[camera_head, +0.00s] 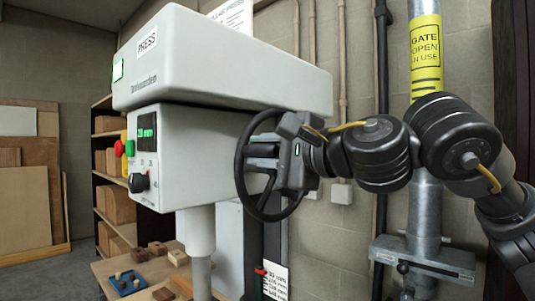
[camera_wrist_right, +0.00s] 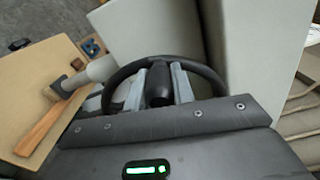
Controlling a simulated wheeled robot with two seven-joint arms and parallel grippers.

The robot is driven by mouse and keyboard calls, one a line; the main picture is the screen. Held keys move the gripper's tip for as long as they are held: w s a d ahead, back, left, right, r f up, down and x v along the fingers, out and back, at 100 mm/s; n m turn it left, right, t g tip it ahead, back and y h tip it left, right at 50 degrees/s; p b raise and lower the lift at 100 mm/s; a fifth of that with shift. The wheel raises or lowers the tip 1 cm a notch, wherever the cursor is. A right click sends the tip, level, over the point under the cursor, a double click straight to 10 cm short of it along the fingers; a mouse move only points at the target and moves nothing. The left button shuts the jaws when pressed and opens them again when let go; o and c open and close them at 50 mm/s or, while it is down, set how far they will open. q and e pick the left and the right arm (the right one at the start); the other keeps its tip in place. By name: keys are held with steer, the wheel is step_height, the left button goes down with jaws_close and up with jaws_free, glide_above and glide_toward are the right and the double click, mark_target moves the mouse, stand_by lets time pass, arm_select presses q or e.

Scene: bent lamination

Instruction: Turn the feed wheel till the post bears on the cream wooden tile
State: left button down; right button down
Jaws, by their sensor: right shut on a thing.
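The black feed wheel (camera_head: 240,160) is on the right side of the grey press (camera_head: 175,160). My right gripper (camera_head: 268,163) is at the wheel, and its fingers (camera_wrist_right: 160,85) are shut on the wheel's dark middle part inside the rim (camera_wrist_right: 205,72). The pale post (camera_head: 201,240) comes down under the press head, and its foot is out of the head view. My left gripper is not in view.
The press has a small green-lit display (camera_head: 147,131), too small to read surely. A grey pipe (camera_head: 426,215) with a bracket stands right of the wheel.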

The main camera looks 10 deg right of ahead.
steer(key=shift+a+f+b, duration=0.1)
steer(key=shift+f+b, duration=0.2)
steer(key=shift+f, duration=0.3)
steer(key=c, duration=1.6)
jaws_free()
steer(key=o, duration=0.4)
steer(key=shift+o, duration=0.2)
